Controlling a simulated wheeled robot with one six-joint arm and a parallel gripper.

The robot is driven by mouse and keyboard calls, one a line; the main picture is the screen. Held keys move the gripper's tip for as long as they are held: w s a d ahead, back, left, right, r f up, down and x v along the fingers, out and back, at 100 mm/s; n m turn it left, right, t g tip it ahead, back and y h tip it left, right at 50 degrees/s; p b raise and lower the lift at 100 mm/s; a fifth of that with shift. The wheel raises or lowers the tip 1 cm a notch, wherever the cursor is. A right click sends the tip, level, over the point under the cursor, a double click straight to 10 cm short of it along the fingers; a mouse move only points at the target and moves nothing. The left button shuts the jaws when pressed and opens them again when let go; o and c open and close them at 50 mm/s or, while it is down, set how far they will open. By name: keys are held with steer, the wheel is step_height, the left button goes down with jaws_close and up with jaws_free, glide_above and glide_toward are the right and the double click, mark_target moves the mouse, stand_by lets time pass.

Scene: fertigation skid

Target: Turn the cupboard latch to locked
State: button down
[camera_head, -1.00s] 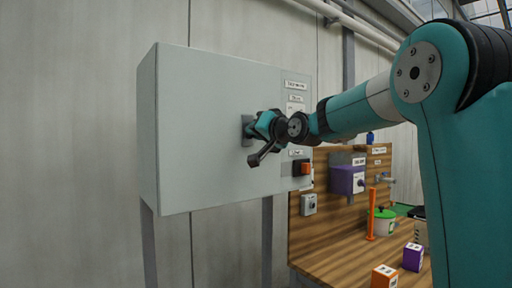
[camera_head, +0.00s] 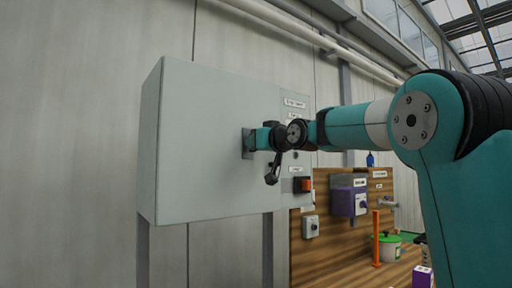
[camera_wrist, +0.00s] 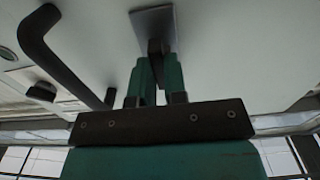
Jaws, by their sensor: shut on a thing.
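The grey cupboard (camera_head: 205,150) hangs on the wall left of centre in the head view. The latch's square grey backplate (camera_head: 247,152) is on its front face. The backplate also shows at the top of the wrist view (camera_wrist: 150,20), with a dark tab (camera_wrist: 156,47) standing out from it. My gripper (camera_head: 256,139) is against the latch, its teal fingers (camera_wrist: 155,80) shut on the tab from both sides. The fingers and wrist partly hide the latch, and I cannot read whether it is at locked.
A dark bent bar (camera_wrist: 60,58) stands beside the fingers in the wrist view. Right of the latch are labels and a black box with an orange switch (camera_head: 304,185). A wooden bench and backboard (camera_head: 335,235) with a purple box (camera_head: 348,202) stand at lower right.

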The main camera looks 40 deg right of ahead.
stand_by(0.4)
steer(key=c, duration=1.2)
jaws_free()
steer(key=shift+o, duration=0.2)
steer(key=s+b, duration=0.4)
steer(key=s, duration=1.3)
steer(key=shift+s+d, duration=0.2)
steer(key=shift+d, duration=0.1)
steer(key=shift+f, duration=0.1)
